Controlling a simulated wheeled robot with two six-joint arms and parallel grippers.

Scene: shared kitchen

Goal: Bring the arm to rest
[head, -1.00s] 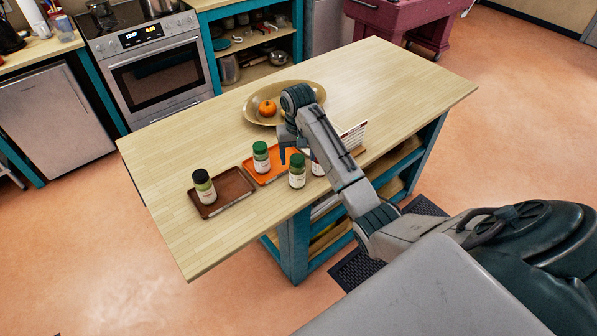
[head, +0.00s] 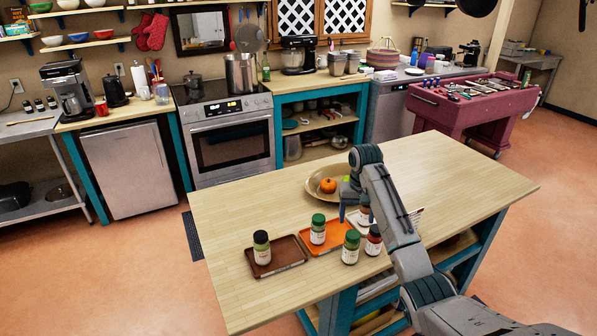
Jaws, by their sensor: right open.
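My right arm reaches in from the lower right over the wooden island (head: 235,205). My right gripper (head: 350,216) is over the island near the jars, fingers pointing down; its jaws are open and I see nothing held in them. A jar with a black lid (head: 262,248) stands on a brown tray (head: 290,252). A green-lidded jar (head: 318,229) stands on an orange tray (head: 334,244). Another green-lidded jar (head: 351,247) and a red-brown jar (head: 374,240) stand on the bare wood in front. A further jar is partly hidden behind the gripper. My left gripper is not in view.
A shallow tan bowl (head: 313,183) with an orange fruit (head: 328,185) and something green stands behind the gripper. A stove (head: 232,140) and foosball table (head: 470,112) stand beyond. The island's left end is clear.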

